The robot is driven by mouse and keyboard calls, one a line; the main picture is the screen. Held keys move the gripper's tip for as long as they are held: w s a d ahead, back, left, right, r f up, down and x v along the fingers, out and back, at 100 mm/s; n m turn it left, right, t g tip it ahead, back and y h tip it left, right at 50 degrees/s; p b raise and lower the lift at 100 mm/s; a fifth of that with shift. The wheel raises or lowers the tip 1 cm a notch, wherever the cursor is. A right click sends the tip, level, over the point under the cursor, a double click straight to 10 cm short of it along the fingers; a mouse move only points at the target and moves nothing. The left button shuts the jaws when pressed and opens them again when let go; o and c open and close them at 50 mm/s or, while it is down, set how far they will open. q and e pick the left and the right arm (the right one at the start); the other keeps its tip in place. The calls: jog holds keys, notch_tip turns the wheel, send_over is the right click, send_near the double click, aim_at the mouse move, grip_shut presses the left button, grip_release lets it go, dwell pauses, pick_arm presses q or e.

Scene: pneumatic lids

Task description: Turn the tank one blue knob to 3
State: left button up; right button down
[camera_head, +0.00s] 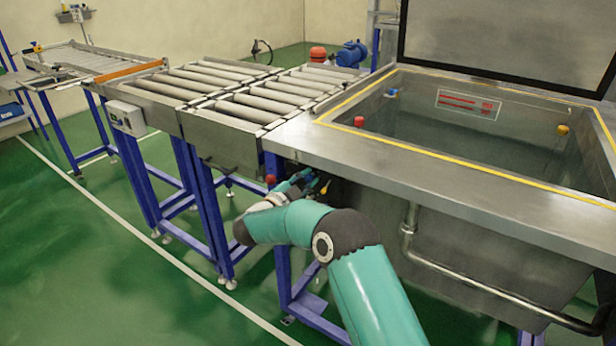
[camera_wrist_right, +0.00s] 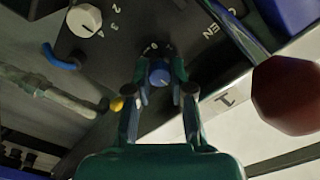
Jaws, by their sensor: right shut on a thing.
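The blue knob (camera_wrist_right: 159,74) sits on a dark panel (camera_wrist_right: 113,58) in the right wrist view. My right gripper (camera_wrist_right: 160,84) is shut on it, one finger on each side. A 0 shows just above the knob; its other marks are hidden or too dim, and I cannot tell where the knob points. In the head view my right gripper (camera_head: 308,184) is under the near left corner of the steel tank (camera_head: 440,181). The knob cannot be made out there. My left gripper is out of view.
A white knob (camera_wrist_right: 84,20) with numbers is on the same panel. A red lever ball (camera_wrist_right: 287,96) is close on the right. A yellow piece (camera_wrist_right: 116,104) and pipe (camera_wrist_right: 60,92) are at left. The roller conveyor (camera_head: 215,93) adjoins the tank.

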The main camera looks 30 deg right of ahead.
jog(key=shift+w+a+f+n, duration=0.1)
jog(key=shift+a+f+n, duration=0.15)
jog(key=shift+a+n, duration=0.05)
jog(key=c, duration=1.1)
grip_release()
jog(key=shift+w, duration=0.1)
jog(key=shift+o, duration=0.4)
jog(key=shift+d+r, duration=0.1)
jog(key=shift+d, duration=0.05)
jog(key=v, duration=1.2)
